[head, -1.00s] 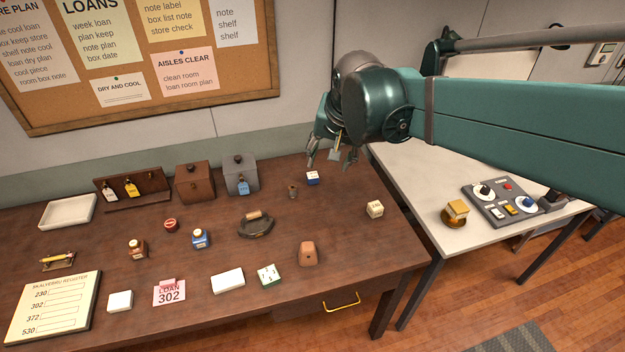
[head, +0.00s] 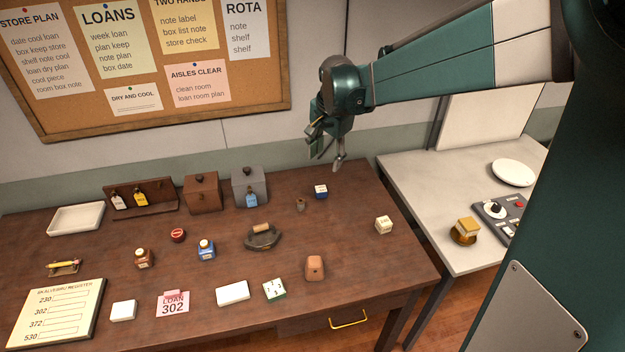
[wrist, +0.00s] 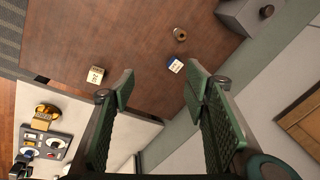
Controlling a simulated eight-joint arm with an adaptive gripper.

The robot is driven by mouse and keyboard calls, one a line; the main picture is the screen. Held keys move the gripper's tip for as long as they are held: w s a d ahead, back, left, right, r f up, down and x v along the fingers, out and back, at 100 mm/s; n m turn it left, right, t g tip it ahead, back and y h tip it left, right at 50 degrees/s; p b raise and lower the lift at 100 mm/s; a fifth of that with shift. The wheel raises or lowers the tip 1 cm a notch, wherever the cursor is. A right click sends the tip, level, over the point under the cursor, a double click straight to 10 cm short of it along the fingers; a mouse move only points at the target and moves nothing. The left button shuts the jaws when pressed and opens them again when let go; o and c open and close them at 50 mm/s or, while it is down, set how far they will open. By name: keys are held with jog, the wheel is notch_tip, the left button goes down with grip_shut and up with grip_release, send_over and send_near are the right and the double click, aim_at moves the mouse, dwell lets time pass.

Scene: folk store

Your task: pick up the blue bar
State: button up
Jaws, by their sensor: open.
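A small block with blue sides and a white marked top (head: 321,192) stands on the brown table near its back right; it is the only blue block I see, and I cannot tell if it is bar-shaped. It also shows in the wrist view (wrist: 175,66), just beyond the fingertips. My gripper (head: 329,158) is open and empty, above and behind the block, with its fingers pointing down. In the wrist view the two fingers (wrist: 160,85) are spread wide, and the block appears between their lines, nearer the right finger. Nothing touches it.
A small brown pot (head: 300,204) stands left of the block, and a cream cube (head: 384,225) to its right. A grey box (head: 250,186) stands farther left. The wall rises close behind.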

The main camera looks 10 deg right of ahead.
jog(key=w+d+f+m+g, duration=0.1)
jog(key=w+f+m, duration=0.3)
jog(key=w+f, duration=0.6)
jog(key=m+g+b, duration=0.1)
jog(key=m+g, duration=0.1)
jog(key=m, duration=0.1)
send_over(318, 189)
notch_tip(318, 189, down, 11)
jog(key=shift+s+f, duration=0.1)
jog(key=shift+f, duration=0.05)
jog(key=shift+w+d+f, duration=0.1)
jog(key=shift+w+f, duration=0.1)
jog(key=shift+f, duration=0.3)
jog(key=shift+f, duration=0.1)
jog(key=shift+f, duration=1.2)
jog(key=shift+f, duration=0.1)
jog(key=shift+f, duration=2.5)
